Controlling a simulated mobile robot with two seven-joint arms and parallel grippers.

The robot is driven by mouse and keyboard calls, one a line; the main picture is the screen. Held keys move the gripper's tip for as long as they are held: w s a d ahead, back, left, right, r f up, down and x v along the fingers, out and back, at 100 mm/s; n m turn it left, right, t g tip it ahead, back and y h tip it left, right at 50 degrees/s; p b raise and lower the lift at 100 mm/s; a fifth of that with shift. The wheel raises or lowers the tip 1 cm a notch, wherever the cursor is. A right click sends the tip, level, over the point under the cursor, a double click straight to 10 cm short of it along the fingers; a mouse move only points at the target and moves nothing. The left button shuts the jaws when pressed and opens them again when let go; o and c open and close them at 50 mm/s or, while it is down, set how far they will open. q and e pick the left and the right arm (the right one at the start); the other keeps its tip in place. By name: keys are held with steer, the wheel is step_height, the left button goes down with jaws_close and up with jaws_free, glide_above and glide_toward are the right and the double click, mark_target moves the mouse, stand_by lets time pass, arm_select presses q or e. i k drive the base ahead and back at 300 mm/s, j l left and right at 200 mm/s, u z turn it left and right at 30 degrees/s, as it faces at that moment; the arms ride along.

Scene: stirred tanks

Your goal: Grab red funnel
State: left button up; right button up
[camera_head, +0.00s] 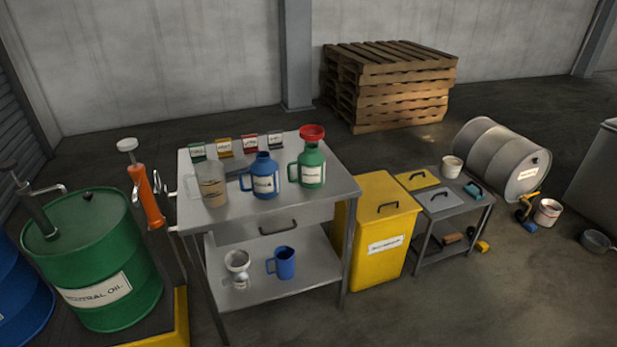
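The red funnel (312,132) sits upright on top of a green jug (312,167) with a white label. The jug stands on the top of a grey metal table (230,220), near its right side. A blue jug (264,178) stands just left of the green jug, a little apart from it. Neither of my grippers shows in the head view.
A clear container (212,186) stands left of the jugs, with small label cards behind. The lower shelf holds a pale funnel (237,262) and a blue mug (285,263). A yellow bin (382,235) stands right; a green drum (95,262) stands left. Floor in front is clear.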

mark_target(312, 133)
steer(key=i+l+u, duration=0.6)
steer(key=i+l, duration=0.2)
steer(key=i, duration=0.1)
